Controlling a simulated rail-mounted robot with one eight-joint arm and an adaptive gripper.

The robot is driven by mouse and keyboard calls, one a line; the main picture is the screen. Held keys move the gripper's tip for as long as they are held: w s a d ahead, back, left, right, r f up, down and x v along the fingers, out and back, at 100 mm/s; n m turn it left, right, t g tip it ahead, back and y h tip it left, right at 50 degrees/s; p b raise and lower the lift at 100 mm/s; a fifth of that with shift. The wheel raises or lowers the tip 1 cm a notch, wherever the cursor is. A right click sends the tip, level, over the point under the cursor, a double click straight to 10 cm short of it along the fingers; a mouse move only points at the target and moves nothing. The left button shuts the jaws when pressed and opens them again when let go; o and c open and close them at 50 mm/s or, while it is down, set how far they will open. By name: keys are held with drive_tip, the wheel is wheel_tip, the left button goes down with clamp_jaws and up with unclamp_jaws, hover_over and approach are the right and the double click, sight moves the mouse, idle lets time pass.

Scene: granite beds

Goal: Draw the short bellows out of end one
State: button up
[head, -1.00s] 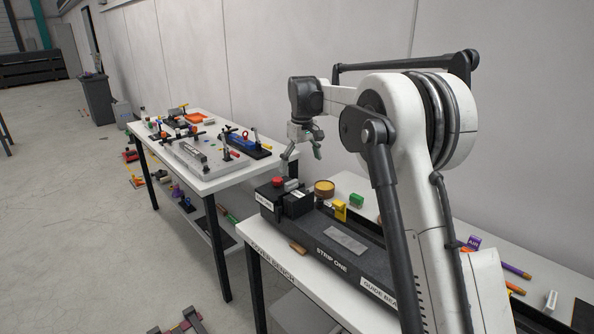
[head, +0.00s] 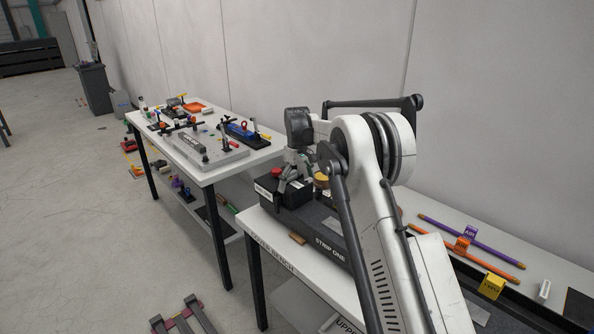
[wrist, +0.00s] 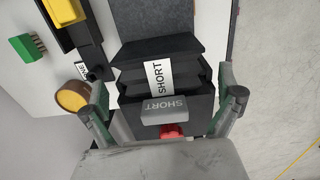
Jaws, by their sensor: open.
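The short bellows (wrist: 190,79) is a black folded block with a white "SHORT" label, a grey tab (wrist: 165,109) also marked SHORT, and a red knob (wrist: 172,131) at its near end. In the head view the bellows (head: 296,193) sits at the left end of the dark bed marked STRIP ONE (head: 318,232). My gripper (wrist: 155,84) is open, one finger at either side of the bellows with the tab between them. In the head view my gripper (head: 290,181) is low over that end, partly hiding it. Contact cannot be told.
A tan-yellow round pot (wrist: 73,96) stands close to my left finger in the wrist view. A green block (wrist: 29,47) and a yellow block (wrist: 64,10) lie farther off. Coloured rods (head: 470,240) lie along the bench's right. A cluttered table (head: 190,178) stands at left.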

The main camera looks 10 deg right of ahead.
drive_tip(key=shift+f+p, duration=0.35)
drive_tip(key=shift+f, duration=2.7)
drive_tip(key=shift+c, duration=0.4)
drive_tip(key=c, duration=0.9)
drive_tip(key=shift+r, duration=0.7)
drive_tip(key=shift+r+p, duration=0.7)
drive_tip(key=shift+r, duration=2.1)
drive_tip(key=shift+c, duration=0.3)
